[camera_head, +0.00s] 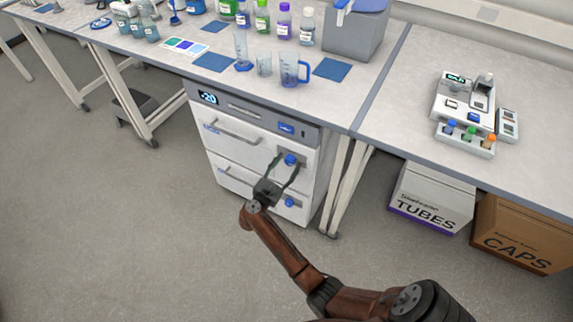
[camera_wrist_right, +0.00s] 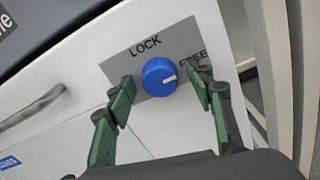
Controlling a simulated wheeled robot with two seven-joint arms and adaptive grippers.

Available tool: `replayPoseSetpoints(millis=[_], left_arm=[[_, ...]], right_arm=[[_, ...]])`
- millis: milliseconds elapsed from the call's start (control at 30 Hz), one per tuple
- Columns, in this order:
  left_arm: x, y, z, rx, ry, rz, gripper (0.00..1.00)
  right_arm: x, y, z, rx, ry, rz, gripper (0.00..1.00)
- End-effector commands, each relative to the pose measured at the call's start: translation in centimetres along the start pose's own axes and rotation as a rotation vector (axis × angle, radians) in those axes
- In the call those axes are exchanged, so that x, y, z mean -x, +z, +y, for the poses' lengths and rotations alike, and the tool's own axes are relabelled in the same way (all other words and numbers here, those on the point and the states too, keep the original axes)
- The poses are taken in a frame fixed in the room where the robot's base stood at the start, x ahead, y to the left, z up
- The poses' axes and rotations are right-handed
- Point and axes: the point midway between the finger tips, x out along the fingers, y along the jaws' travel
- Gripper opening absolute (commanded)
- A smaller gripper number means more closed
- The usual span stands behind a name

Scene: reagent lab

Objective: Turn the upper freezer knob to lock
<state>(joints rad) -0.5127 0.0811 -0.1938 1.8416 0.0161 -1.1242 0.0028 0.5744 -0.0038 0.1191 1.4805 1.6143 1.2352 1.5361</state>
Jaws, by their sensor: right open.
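The freezer (camera_head: 258,142) stands under the bench and has two drawers. The upper knob (camera_head: 290,160) is blue and round, at the right of the upper drawer. In the right wrist view the upper knob (camera_wrist_right: 159,76) sits on a grey plate marked LOCK at upper left and a partly hidden word at right. Its white pointer mark points right, toward that hidden word. My right gripper (camera_head: 286,164) is open, with its fingers on either side of the knob; I cannot tell whether they touch it. My left gripper is not in view.
The lower blue knob (camera_head: 290,202) is below, near my right gripper. The upper drawer handle (camera_head: 230,132) is to the left. Bench legs (camera_head: 345,185) stand right of the freezer. A white TUBES box (camera_head: 432,196) and a brown CAPS box (camera_head: 520,236) are on the floor. Glassware stands on the bench above.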

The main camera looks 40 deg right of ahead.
Motion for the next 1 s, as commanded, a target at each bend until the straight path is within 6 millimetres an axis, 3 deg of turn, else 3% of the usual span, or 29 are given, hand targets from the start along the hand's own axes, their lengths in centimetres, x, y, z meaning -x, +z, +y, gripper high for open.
replayPoseSetpoints(millis=[233, 833, 1000], left_arm=[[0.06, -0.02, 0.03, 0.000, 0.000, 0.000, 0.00], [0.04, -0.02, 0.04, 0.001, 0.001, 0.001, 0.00], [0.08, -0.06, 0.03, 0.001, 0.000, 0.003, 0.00]], right_arm=[[-0.05, 0.02, 0.02, 0.001, 0.001, 0.000, 0.48], [-0.01, -0.01, 0.01, 0.001, 0.001, 0.000, 0.07], [0.00, 0.01, 0.02, 0.010, 0.001, 0.000, 0.07]])
